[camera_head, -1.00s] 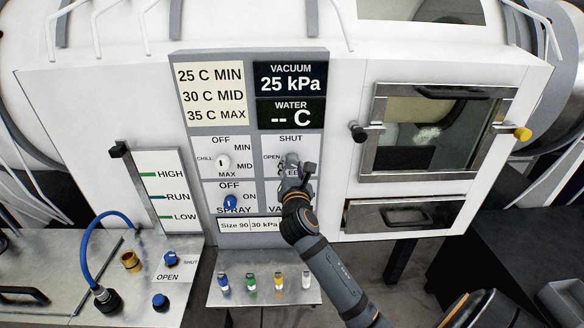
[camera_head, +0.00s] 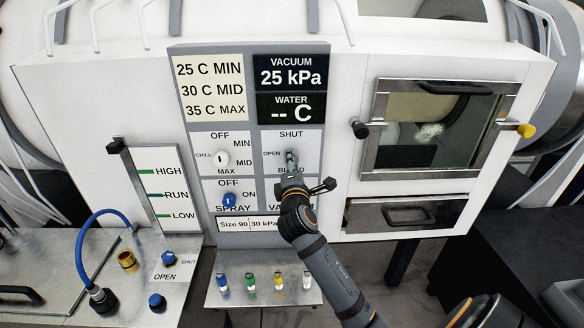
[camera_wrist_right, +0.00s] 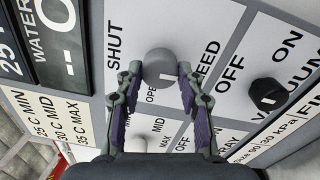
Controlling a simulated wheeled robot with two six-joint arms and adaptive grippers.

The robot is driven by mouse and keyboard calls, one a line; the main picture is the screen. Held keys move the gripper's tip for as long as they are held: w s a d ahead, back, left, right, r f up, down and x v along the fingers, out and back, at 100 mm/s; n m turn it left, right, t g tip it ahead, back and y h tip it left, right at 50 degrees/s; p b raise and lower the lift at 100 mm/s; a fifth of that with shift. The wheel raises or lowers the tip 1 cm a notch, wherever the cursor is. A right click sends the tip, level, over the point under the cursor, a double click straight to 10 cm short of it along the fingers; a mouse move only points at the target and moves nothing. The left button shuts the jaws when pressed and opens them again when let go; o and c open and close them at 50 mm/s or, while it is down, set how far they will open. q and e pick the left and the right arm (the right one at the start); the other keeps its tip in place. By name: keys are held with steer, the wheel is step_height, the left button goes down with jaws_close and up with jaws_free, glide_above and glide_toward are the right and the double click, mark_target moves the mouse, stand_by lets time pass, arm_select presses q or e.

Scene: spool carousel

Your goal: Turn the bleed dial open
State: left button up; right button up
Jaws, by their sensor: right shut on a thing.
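The bleed dial (camera_wrist_right: 158,66) is a round grey knob on a white panel square. Its label reads SHUT at the top and OPEN at the left in the head view, with BLEED below, partly covered by my gripper. The dial also shows in the head view (camera_head: 290,156), just above my right gripper (camera_head: 291,165). In the wrist view my right gripper (camera_wrist_right: 157,79) has one finger on each side of the dial and is shut on it. A short white mark shows low on the dial; which label it points to is unclear. My left gripper is out of view.
A white chill dial (camera_head: 221,159) and blue spray dial (camera_head: 230,201) sit left of the bleed dial. A black knob (camera_wrist_right: 268,94) is close by in the wrist view. The vacuum display (camera_head: 290,80) reads 25 kPa. A windowed door (camera_head: 372,128) is on the right.

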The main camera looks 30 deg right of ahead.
steer(key=shift+f+m+g+b, duration=0.15)
steer(key=shift+m+g+b, duration=0.25)
steer(key=shift+m+b, duration=6.85)
steer(key=m+p, duration=0.4)
steer(key=m, duration=0.1)
steer(key=o, duration=1.2)
steer(key=shift+c, duration=0.2)
steer(key=shift+r, duration=0.2)
